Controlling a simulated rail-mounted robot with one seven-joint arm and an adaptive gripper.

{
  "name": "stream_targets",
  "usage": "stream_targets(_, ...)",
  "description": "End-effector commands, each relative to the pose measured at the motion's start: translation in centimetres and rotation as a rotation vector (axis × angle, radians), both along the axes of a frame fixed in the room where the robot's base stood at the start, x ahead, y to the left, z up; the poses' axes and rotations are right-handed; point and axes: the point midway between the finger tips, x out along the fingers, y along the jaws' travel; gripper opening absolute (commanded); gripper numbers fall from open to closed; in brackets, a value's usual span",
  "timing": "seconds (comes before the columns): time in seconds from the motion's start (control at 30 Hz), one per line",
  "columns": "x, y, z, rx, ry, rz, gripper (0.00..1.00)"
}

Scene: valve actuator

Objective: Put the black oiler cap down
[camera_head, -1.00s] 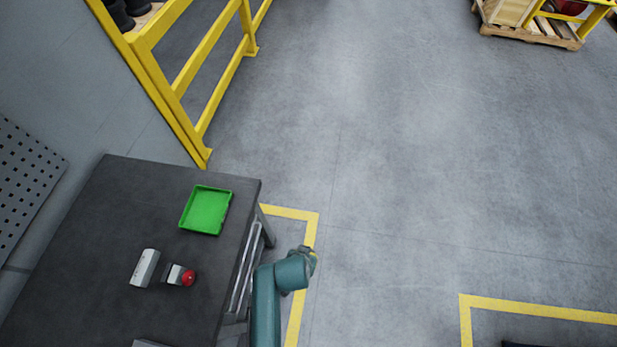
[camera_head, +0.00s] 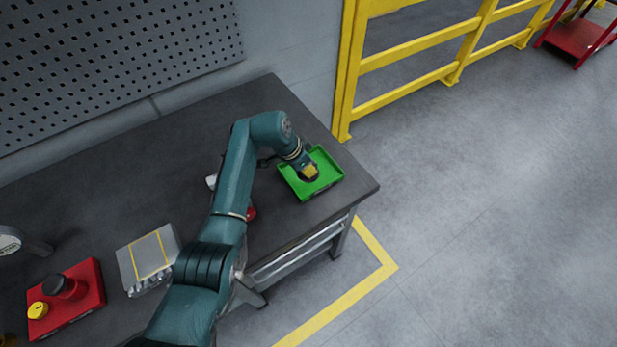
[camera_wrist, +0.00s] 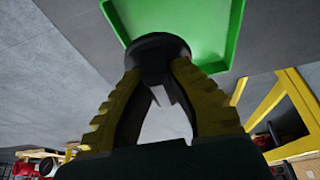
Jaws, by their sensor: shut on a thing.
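The black oiler cap (camera_wrist: 157,50) is held between the yellow-padded fingertips of my gripper (camera_wrist: 152,75) in the wrist view. The green tray (camera_wrist: 222,22) lies just beyond the cap there. In the head view my gripper (camera_head: 310,172) is over the green tray (camera_head: 329,182) at the right end of the dark bench. The cap is hard to make out in that view. I cannot tell whether the cap touches the tray floor.
The dark bench (camera_head: 110,200) also bears a red block (camera_head: 85,290) with a yellow knob and a black knob, and a grey box with yellow lines (camera_head: 148,257). A pegboard (camera_head: 110,60) is on the wall.

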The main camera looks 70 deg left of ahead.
Motion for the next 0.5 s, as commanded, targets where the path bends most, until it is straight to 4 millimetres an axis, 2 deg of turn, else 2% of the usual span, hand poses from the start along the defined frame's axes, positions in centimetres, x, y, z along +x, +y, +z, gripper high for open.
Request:
stream_targets(0.17,0.1,0.1,-2.1,0.002,-0.003,0.001,0.00)
stream_targets(0.3,0.1,0.0,-4.5,0.002,-0.003,0.001,0.00)
stream_targets(0.5,0.2,0.1,-4.6,0.006,-0.004,0.001,0.00)
